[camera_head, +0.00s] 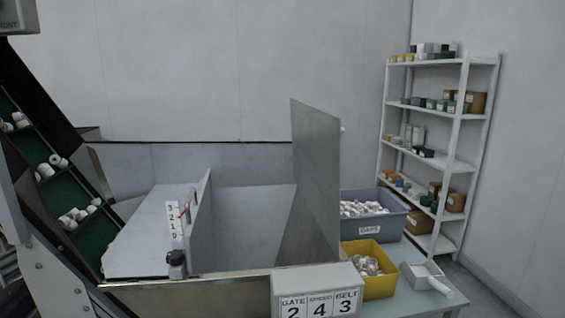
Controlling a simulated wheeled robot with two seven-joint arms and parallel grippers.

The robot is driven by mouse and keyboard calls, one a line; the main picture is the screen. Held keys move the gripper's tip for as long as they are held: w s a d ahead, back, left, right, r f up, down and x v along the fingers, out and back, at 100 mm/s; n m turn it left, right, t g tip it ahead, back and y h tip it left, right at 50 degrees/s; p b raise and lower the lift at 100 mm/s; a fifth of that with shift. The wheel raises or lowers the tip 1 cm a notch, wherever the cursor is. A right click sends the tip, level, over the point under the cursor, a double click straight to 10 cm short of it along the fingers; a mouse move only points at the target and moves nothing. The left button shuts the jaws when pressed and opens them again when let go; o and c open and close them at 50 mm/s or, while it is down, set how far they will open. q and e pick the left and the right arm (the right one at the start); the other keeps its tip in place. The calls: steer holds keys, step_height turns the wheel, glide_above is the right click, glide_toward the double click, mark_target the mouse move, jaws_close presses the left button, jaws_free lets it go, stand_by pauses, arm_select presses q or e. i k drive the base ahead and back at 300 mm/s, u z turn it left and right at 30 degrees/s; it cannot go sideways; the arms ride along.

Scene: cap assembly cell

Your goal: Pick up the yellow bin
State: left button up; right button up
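The yellow bin (379,287) sits on the light green table at the lower right, holding a heap of whitish caps (366,265). Its left side is partly hidden by the upright metal panel and the gate box. It stands in front of a larger blue-grey bin. Neither of my grippers shows in the head view.
The blue-grey bin (394,226) full of white caps stands behind the yellow bin. A white scoop (427,277) lies to its right on the table (418,303). The metal panel (316,180) and gate box (317,287) stand close on its left. A shelf rack (452,150) stands behind.

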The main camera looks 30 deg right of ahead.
mark_target(380, 277)
steer(key=u, duration=2.2)
steer(key=k, duration=1.6)
steer(key=z, duration=2.35)
